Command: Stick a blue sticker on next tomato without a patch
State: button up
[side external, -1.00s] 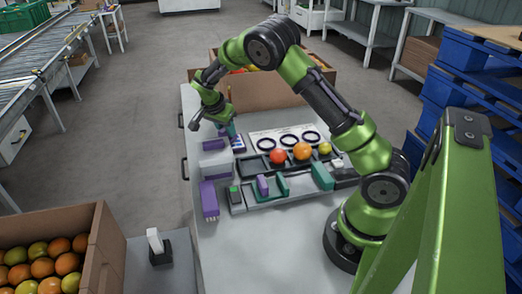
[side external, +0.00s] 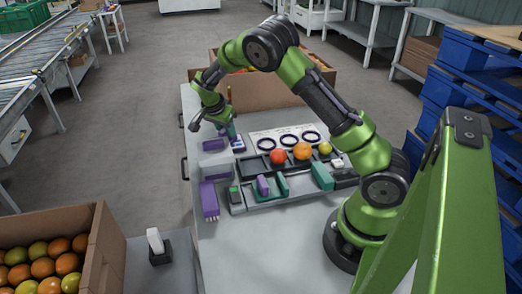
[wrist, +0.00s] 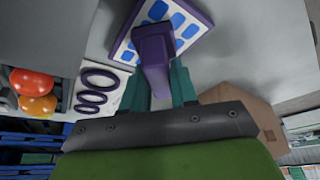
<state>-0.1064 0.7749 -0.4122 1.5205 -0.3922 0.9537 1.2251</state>
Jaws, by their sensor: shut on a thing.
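My gripper (wrist: 160,85) has teal fingers and is shut on a purple applicator (wrist: 154,48). The applicator's end is over a purple-edged sheet of blue stickers (wrist: 188,30); I cannot tell whether it touches. In the side view my gripper (side external: 231,131) is low over the sticker sheet (side external: 238,146). A red tomato (side external: 277,157), an orange tomato (side external: 302,151) and a yellow-green tomato (side external: 325,148) sit in a row in a dark tray (side external: 254,165). The red (wrist: 32,82) and orange (wrist: 38,106) ones also show in the wrist view. No patch is discernible on them.
A white board with three dark rings (side external: 285,130) lies behind the tray. Purple blocks (side external: 209,198) and a grey tray with teal parts (side external: 250,200) stand in front. A cardboard box (side external: 270,95) stands at the back. The table's front (side external: 260,250) is clear.

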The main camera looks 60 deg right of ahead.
dwell(0.3)
jog(key=shift+r, duration=3.5)
jog(key=shift+r, duration=0.45)
jog(key=s+r+m+g+y, duration=0.1)
jog(key=s+r+m+g, duration=0.15)
jog(key=s+m, duration=1.15)
jog(key=shift+s+d+f+n+g, duration=0.1)
jog(key=shift+s+f+n, duration=0.65)
jog(key=shift+f+n, duration=0.15)
jog(key=shift+s+d+f+n+g, duration=0.1)
jog(key=shift+s+f+n+g, duration=0.05)
jog(key=shift+s+f+n, duration=0.75)
jog(key=shift+s+d+f+n+g, duration=0.1)
jog(key=shift+s+f+n, duration=0.55)
jog(key=shift+f, duration=0.45)
jog(key=shift+a+f, duration=0.1)
jog(key=shift+f, duration=0.5)
